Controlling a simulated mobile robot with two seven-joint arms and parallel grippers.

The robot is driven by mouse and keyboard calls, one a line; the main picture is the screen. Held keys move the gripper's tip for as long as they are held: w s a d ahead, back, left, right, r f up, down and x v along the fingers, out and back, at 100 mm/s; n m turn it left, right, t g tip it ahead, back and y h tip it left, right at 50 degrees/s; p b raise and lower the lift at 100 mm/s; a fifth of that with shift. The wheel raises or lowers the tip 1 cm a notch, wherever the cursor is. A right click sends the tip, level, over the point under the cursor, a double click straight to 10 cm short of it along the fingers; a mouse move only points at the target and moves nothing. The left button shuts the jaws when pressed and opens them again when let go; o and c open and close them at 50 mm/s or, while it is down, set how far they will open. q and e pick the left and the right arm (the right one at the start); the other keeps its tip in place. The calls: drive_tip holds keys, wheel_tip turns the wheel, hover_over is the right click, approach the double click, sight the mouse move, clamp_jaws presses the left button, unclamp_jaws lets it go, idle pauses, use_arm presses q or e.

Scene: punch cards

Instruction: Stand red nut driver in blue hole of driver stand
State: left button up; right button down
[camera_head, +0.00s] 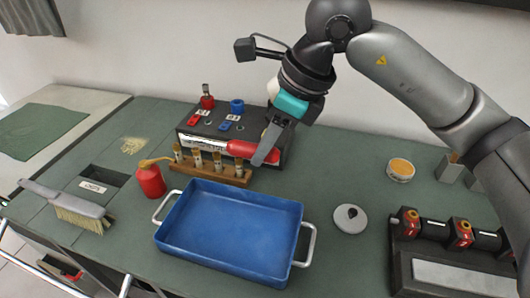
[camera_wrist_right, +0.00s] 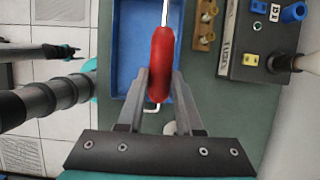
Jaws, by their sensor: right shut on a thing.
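My right gripper (camera_head: 265,151) is shut on the red nut driver (camera_head: 240,149). In the right wrist view the driver's red handle (camera_wrist_right: 160,62) lies between the fingers (camera_wrist_right: 157,90). Its metal shaft points left in the head view, so the driver is held about level, in front of the driver stand. The driver stand (camera_head: 285,155) is a dark box at the back with red and blue collars on top. Its raised blue collar (camera_head: 237,105) also shows in the right wrist view (camera_wrist_right: 292,12). My left gripper, partly seen at the right wrist view's left (camera_wrist_right: 70,50), is unclear.
A blue tray (camera_head: 230,188) lies in front. A wooden rack (camera_head: 240,178) with several brass-topped pieces stands between tray and stand. A red oil can (camera_head: 150,181) and a brush (camera_head: 68,205) are left. A grey disc (camera_head: 350,219) and a black fixture (camera_head: 420,275) are right.

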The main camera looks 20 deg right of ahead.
drive_tip(key=shift+r+p, duration=2.6)
drive_tip(key=shift+r, duration=1.5)
drive_tip(key=shift+f, duration=0.1)
